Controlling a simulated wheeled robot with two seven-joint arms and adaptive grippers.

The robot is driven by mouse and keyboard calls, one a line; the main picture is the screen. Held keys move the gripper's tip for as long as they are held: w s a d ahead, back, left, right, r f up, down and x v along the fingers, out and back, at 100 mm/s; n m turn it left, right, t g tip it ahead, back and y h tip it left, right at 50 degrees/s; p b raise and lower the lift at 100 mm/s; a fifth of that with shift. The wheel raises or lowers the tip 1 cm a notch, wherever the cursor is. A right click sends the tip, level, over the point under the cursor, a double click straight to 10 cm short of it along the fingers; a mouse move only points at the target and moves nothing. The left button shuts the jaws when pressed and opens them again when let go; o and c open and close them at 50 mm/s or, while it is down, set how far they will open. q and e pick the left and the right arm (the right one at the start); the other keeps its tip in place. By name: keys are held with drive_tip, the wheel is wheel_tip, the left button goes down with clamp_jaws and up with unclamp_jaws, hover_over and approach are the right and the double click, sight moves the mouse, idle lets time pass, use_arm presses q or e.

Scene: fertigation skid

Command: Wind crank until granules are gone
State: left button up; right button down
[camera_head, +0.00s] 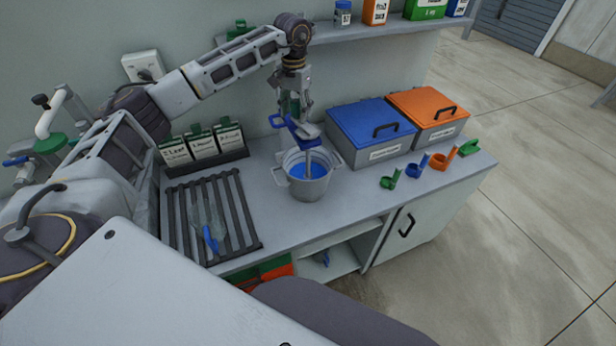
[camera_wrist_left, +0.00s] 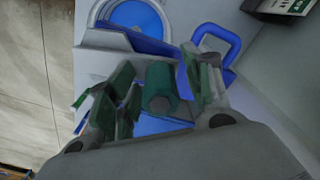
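A steel pot (camera_head: 308,186) with blue liquid (camera_head: 306,170) stands on the bench. A blue-framed mixer (camera_head: 305,143) with a grey shaft sits over it; the blue handle also shows in the wrist view (camera_wrist_left: 222,45). My left gripper (camera_head: 303,112) points down above the mixer. In the wrist view, its two green-padded fingers (camera_wrist_left: 162,95) are apart, with a green knob (camera_wrist_left: 162,80), seemingly the crank's grip, between them. Gaps show on both sides of the knob. I cannot make out granules in the pot. My right gripper is not in view.
Grey bins with blue (camera_head: 372,125) and orange (camera_head: 428,104) lids stand right of the pot. Coloured scoops (camera_head: 438,163) lie at the front right. A black rack (camera_head: 212,215) with a clear blue-handled item lies left. Seed-packet-like cards (camera_head: 202,145) stand behind it. A shelf (camera_head: 370,31) runs above.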

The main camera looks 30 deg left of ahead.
use_arm(q)
drive_tip(key=shift+r+p, duration=2.1)
drive_tip(key=shift+r, duration=1.4)
drive_tip(key=shift+r, duration=0.1)
drive_tip(key=shift+c, duration=0.4)
